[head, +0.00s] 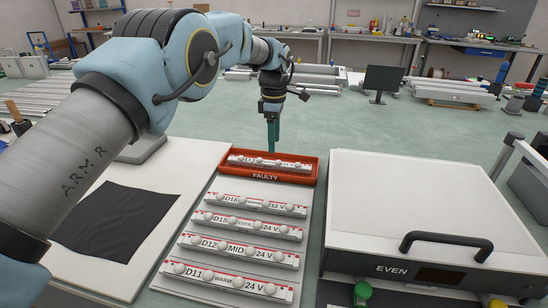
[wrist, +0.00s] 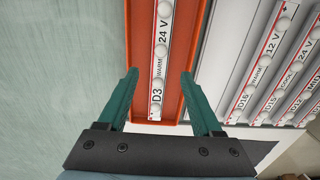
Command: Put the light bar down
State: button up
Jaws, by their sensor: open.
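A white light bar (head: 270,162) with round lamps lies in the orange-red tray (head: 266,176) marked FAULTY. In the wrist view the bar (wrist: 160,72) reads D3, WARM, 24 V and lies along the floor of the tray (wrist: 180,112). My gripper (head: 272,145) is over the tray; in the wrist view its two green fingers (wrist: 160,78) stand apart on either side of the bar, with gaps between them and the bar. The gripper is open and empty. Its fingertips hide part of the tray's wall.
Several other light bars, including D16 (head: 255,205) and D11 (head: 225,281), lie in a column in front of the tray. A black cloth (head: 118,220) lies on the left. A white lidded box marked EVEN (head: 420,205) stands on the right.

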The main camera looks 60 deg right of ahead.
aim_at(274, 160)
notch_tip(274, 160, up, 6)
jog(key=shift+b, duration=0.6)
jog(key=w+a+r, duration=0.1)
jog(key=w+a, duration=0.4)
jog(key=w, duration=0.3)
jog(key=w+a+r, duration=0.1)
jog(key=w+a, duration=0.4)
jog(key=w, duration=0.4)
jog(key=w+a+m, duration=0.1)
jog(key=w+a, duration=0.5)
jog(key=a, duration=0.4)
jog(key=w+a+m, duration=0.1)
jog(key=w+a, duration=0.5)
jog(key=a, duration=0.4)
jog(key=w+a, duration=0.2)
jog(key=a, duration=1.2)
jog(key=s+a+f+m, duration=0.1)
jog(key=s+a, duration=0.5)
jog(key=a, duration=0.6)
jog(key=s+a+f+m+t, duration=0.1)
jog(key=s+a+f, duration=0.1)
jog(key=s+a, duration=0.5)
jog(key=a, duration=0.5)
jog(key=shift+s+a+f+m+t, duration=0.2)
jog(key=shift+a+f+m+t, duration=0.1)
jog(key=shift+a+m, duration=0.1)
